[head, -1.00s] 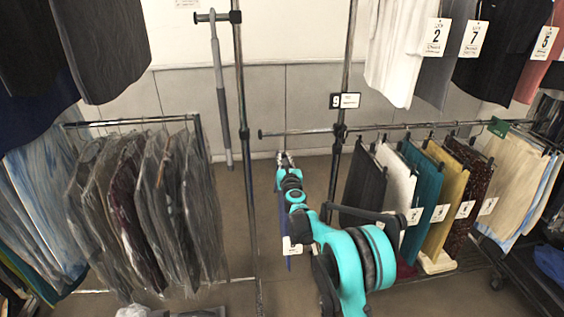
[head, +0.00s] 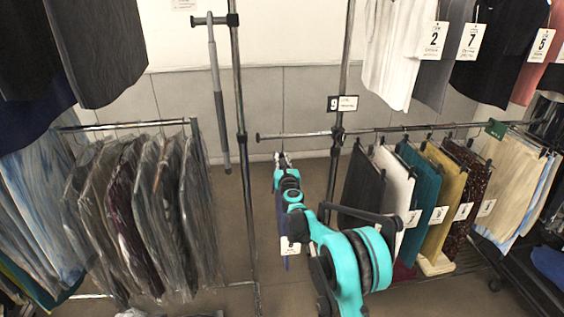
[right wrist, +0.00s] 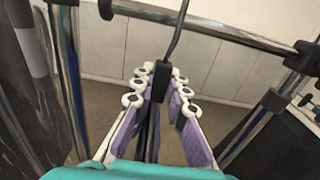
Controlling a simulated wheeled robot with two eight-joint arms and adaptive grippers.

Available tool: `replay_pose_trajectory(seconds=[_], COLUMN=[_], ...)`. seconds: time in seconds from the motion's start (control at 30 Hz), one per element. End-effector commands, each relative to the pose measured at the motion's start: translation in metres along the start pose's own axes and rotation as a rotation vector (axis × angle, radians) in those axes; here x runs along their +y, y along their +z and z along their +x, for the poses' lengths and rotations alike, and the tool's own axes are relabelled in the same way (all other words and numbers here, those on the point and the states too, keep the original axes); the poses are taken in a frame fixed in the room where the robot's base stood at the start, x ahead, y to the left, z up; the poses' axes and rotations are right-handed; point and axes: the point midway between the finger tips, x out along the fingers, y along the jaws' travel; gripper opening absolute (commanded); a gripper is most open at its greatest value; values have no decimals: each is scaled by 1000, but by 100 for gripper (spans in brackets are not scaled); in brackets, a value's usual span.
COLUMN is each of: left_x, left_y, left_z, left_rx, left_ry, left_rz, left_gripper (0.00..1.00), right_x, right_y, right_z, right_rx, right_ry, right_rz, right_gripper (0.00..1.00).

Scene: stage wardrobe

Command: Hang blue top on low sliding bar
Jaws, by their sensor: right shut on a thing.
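My right gripper (right wrist: 160,92) is shut on the black block at the neck of a hanger (right wrist: 166,72), whose dark hook rises between the fingers. In the head view this gripper (head: 283,158) is just below the free left end of the low sliding bar (head: 290,135). In the right wrist view the hook passes close to the bar (right wrist: 222,28); its tip is out of frame, so I cannot tell whether it is over the bar. The blue top (head: 283,215) hangs below the gripper, mostly hidden by my arm, with a white tag (head: 290,246). My left gripper is not in view.
An upright post (head: 337,165) with a number 9 sign (head: 343,102) carries the bar. Several trousers (head: 420,190) hang right of it. Another post (head: 243,150) and bagged garments (head: 140,210) stand left. The bar's left end section is free of garments.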

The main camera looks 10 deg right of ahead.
Motion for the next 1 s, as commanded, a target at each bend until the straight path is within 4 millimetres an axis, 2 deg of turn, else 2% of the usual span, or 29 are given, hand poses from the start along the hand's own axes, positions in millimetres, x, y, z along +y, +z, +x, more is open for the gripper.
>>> replay_pose_trajectory(seconds=[1.0], left_x=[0], left_y=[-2], left_z=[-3], left_rx=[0], left_ry=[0], left_rz=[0], left_gripper=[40], right_x=[0], right_y=[0], right_z=[52], right_rx=[0], right_ry=[0], right_rz=[0], right_gripper=[0])
